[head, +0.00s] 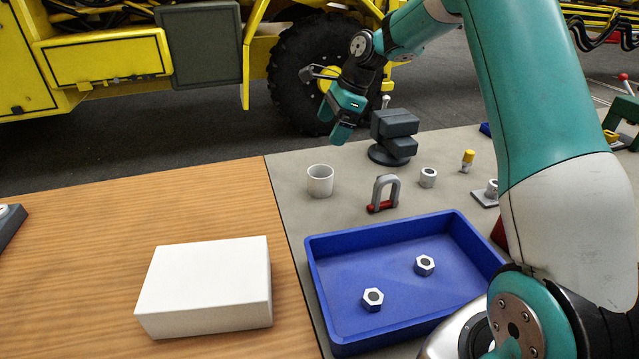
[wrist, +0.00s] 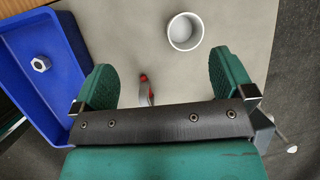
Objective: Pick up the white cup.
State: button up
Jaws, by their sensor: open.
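The white cup (head: 320,181) stands upright on the grey part of the table, near the seam with the wooden part. In the wrist view the cup (wrist: 185,31) is seen from above with its open top, ahead of my fingers and a little right of the middle between them. My gripper (head: 341,122) is above and slightly to the right of the cup, apart from it. In the wrist view my two green fingers (wrist: 164,82) are spread wide with nothing between them at the tips.
A red and grey shackle (head: 383,193) stands right of the cup. A blue tray (head: 325,303) with two hex nuts lies in front, with a white box (head: 205,287) to its left. A dark vise (head: 394,136) stands behind. The table left of the cup is clear.

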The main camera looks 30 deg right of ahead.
jog(key=w+d+f+m, duration=0.3)
jog(key=d+f+m, duration=0.1)
jog(key=d, duration=0.2)
jog(key=p, duration=0.2)
send_near(317, 177)
jog(key=s+a+f, duration=0.2)
jog(key=shift+a, duration=0.4)
jog(key=shift+w+p+x, duration=0.2)
jog(key=shift+p+x, duration=0.35)
jog(key=shift+x, duration=2.35)
jog(key=shift+d, duration=0.1)
jog(key=c, duration=0.9)
